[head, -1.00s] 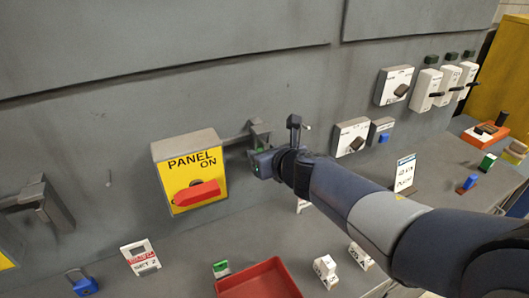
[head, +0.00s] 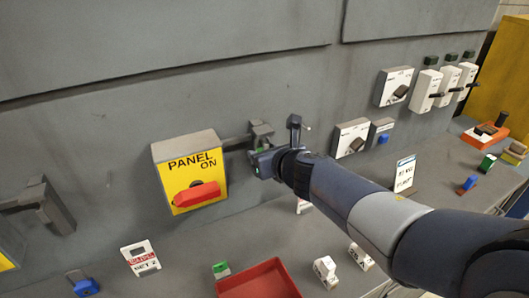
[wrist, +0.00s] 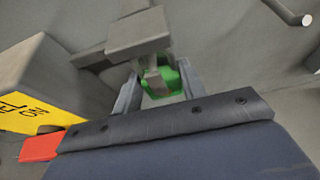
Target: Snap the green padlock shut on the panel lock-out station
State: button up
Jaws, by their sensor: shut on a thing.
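The yellow panel box (head: 172,160) is marked PANEL ON and has a red handle (head: 196,195) lying nearly level. A grey bracket (head: 261,131) stands out from the wall just right of the box; it also shows in the wrist view (wrist: 138,33). My gripper (head: 256,158) is at this bracket, just below its end. In the wrist view my gripper (wrist: 158,92) is shut on the green padlock (wrist: 175,82). The bracket's end hides part of the padlock. I cannot tell whether its shackle is closed or passes through the bracket.
A red tray (head: 262,283) lies on the bench below. White switch boxes (head: 394,86) line the wall at right. Another grey bracket (head: 45,207) is at left.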

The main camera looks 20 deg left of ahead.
jog(key=o, duration=1.1)
jog(key=shift+o, duration=0.2)
jog(key=p+v, duration=0.2)
jog(key=v, duration=0.8)
jog(key=shift+s+d+p, duration=0.25)
jog(key=shift+d+p, duration=0.05)
jog(key=shift+p, duration=0.05)
